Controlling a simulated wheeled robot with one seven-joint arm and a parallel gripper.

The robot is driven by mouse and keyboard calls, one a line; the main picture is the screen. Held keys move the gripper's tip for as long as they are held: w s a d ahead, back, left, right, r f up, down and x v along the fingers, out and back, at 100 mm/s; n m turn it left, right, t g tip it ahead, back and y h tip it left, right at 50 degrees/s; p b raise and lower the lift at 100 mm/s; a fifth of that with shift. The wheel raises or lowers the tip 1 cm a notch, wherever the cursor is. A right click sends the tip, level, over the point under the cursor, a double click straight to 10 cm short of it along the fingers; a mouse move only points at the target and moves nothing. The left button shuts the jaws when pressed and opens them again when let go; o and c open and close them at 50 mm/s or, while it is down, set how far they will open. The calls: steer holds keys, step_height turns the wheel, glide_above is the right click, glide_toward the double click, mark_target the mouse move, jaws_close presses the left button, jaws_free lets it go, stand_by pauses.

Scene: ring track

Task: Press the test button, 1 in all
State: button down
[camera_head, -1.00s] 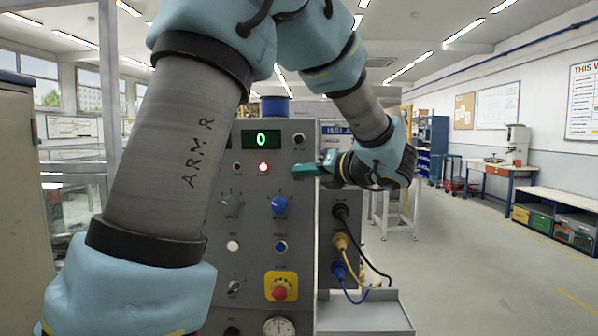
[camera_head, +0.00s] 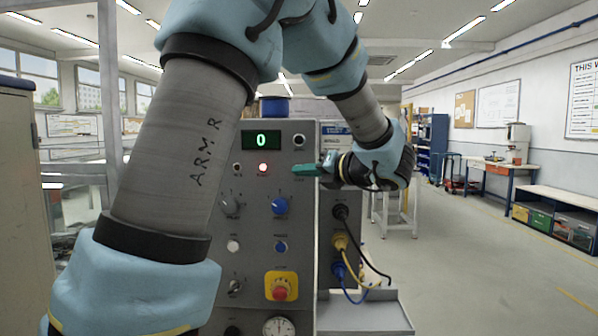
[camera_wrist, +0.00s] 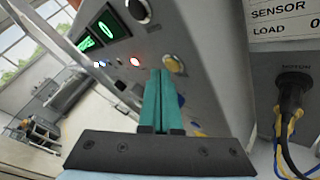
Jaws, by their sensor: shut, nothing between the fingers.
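A grey control panel (camera_head: 262,222) stands in front of me. Its green display (camera_head: 261,140) reads 0, and a red lamp (camera_head: 263,169) is lit below it. My gripper (camera_head: 294,169) is shut and empty, its teal fingers pointing left across the panel's upper right. In the wrist view, a round cream-yellow button (camera_wrist: 174,64) lies just beyond and right of the fingertips (camera_wrist: 160,72); I cannot tell whether they touch it. In the head view my gripper appears to hide that button. I cannot read which button is labelled test.
A blue knob (camera_head: 279,205), a white button (camera_head: 233,246), a blue button (camera_head: 281,247) and a red emergency stop (camera_head: 280,289) sit lower on the panel. Cables (camera_head: 352,262) hang at its right side above a grey shelf (camera_head: 365,313). Open floor lies right.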

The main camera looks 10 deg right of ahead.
steer(key=shift+w+d+p, duration=0.1)
steer(key=shift+w+p, duration=0.2)
steer(key=shift+w, duration=0.1)
stand_by(0.4)
steer(key=shift+s, duration=0.85)
steer(key=s, duration=0.2)
steer(key=s+a, duration=0.1)
steer(key=s, duration=0.2)
steer(key=shift+a+p, duration=0.15)
steer(key=shift+p, duration=0.2)
stand_by(0.6)
